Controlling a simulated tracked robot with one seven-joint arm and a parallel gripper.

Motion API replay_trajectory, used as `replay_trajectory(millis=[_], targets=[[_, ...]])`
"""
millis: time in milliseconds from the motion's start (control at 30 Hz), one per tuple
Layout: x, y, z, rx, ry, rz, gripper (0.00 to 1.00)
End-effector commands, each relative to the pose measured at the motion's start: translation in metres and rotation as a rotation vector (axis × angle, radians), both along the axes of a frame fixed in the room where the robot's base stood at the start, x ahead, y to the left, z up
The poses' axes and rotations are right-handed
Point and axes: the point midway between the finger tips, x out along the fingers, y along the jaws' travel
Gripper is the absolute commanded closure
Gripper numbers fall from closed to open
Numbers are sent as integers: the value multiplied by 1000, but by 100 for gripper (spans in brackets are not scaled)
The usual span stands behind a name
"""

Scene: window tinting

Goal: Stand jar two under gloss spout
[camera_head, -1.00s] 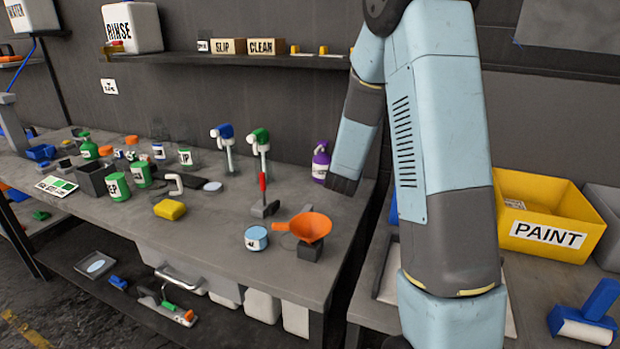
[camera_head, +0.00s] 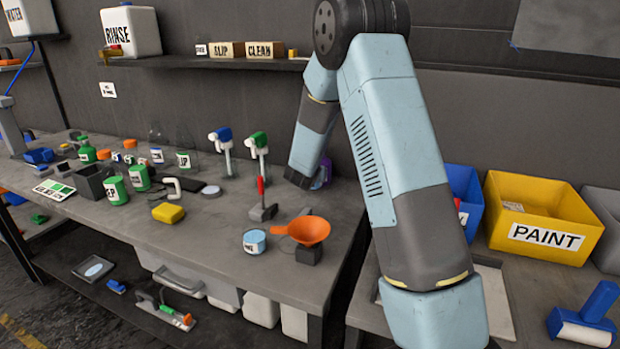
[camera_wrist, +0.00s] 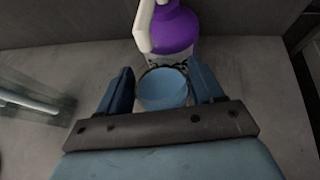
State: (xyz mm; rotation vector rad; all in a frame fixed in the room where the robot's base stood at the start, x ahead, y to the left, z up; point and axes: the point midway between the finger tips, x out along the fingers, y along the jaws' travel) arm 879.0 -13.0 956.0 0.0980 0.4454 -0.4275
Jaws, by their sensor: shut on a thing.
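In the wrist view, my gripper (camera_wrist: 160,70) is shut on a round jar with light blue contents (camera_wrist: 162,92). The jar's label is out of sight, so I cannot read its number. A purple bottle with a white spout (camera_wrist: 176,30) stands just beyond the jar; I cannot tell whether the jar is under its spout. A blue-headed pump (camera_head: 222,146) and a green-headed pump (camera_head: 258,150) stand further left. I cannot read which spout is gloss.
A yellow PAINT bin (camera_head: 545,215) stands at right. Clear bench lies left of the light blue jar.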

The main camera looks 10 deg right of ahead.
Motion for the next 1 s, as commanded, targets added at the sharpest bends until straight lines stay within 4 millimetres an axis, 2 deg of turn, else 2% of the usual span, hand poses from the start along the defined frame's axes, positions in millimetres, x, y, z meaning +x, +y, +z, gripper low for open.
replay_trajectory(millis=[100, 467, 500, 767, 1000], targets=[[0, 0, -15, -1, 0, 0, 70], [0, 0, -18, -1, -2, 1, 70], [0, 0, -18, -1, -2, 1, 32], [0, 0, -18, -1, -2, 1, 8], [0, 1, -17, 0, -2, 2, 8]])
